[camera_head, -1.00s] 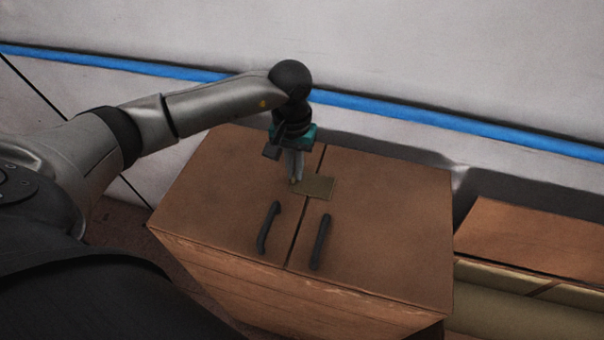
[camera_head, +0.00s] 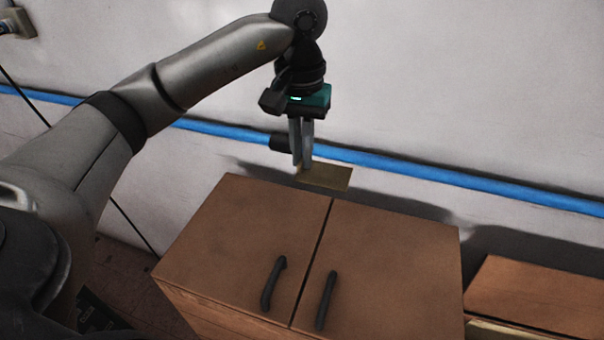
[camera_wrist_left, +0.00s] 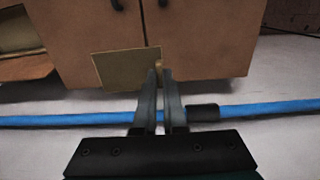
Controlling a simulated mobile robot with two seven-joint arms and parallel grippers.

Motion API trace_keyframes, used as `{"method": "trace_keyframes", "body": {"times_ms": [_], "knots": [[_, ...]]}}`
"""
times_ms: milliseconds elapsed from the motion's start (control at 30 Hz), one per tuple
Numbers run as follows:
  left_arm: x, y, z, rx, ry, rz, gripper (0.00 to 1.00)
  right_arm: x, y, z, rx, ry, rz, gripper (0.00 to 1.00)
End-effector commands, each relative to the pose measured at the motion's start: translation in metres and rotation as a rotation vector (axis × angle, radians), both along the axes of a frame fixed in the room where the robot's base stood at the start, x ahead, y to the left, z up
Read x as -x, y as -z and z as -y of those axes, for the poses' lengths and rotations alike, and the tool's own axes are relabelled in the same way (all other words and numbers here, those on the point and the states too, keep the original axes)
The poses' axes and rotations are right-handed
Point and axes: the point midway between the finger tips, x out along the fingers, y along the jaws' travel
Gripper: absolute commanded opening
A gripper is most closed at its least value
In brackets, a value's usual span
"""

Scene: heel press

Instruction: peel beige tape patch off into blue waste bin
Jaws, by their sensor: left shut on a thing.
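The beige tape patch (camera_head: 325,177) is a flat rectangle held at one edge by my left gripper (camera_head: 302,168). The gripper is shut on it, and the patch hangs clear above the back edge of the brown cabinet. In the left wrist view the patch (camera_wrist_left: 122,70) sticks out to the left of the fingertips (camera_wrist_left: 158,72), with the cabinet behind it. The blue waste bin is in neither view. My right gripper is not in view.
The brown two-door cabinet (camera_head: 385,255) has two black handles, the left one (camera_head: 273,283) and the right one (camera_head: 325,300). A blue strip (camera_head: 420,175) runs along the pale wall behind. A brown box (camera_head: 540,295) stands at the right.

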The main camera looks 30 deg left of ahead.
Motion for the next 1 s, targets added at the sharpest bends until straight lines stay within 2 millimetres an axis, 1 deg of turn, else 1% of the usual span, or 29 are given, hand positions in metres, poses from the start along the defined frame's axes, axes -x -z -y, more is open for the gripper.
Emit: {"method": "trace_keyframes", "body": {"times_ms": [33, 200, 600, 1000], "knots": [[0.000, -0.006, 0.000, 0.000, 0.000, 0.002, 0.00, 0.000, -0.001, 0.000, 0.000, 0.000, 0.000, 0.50], [0.000, -0.018, 0.000, 0.001, 0.001, 0.001, 0.00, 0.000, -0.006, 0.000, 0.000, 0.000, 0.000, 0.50], [0.000, -0.041, -0.001, 0.000, 0.000, 0.000, 0.00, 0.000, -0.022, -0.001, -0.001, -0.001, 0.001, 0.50], [0.000, -0.041, 0.000, 0.000, 0.000, 0.000, 0.00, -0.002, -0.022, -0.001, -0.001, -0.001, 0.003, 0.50]]}}
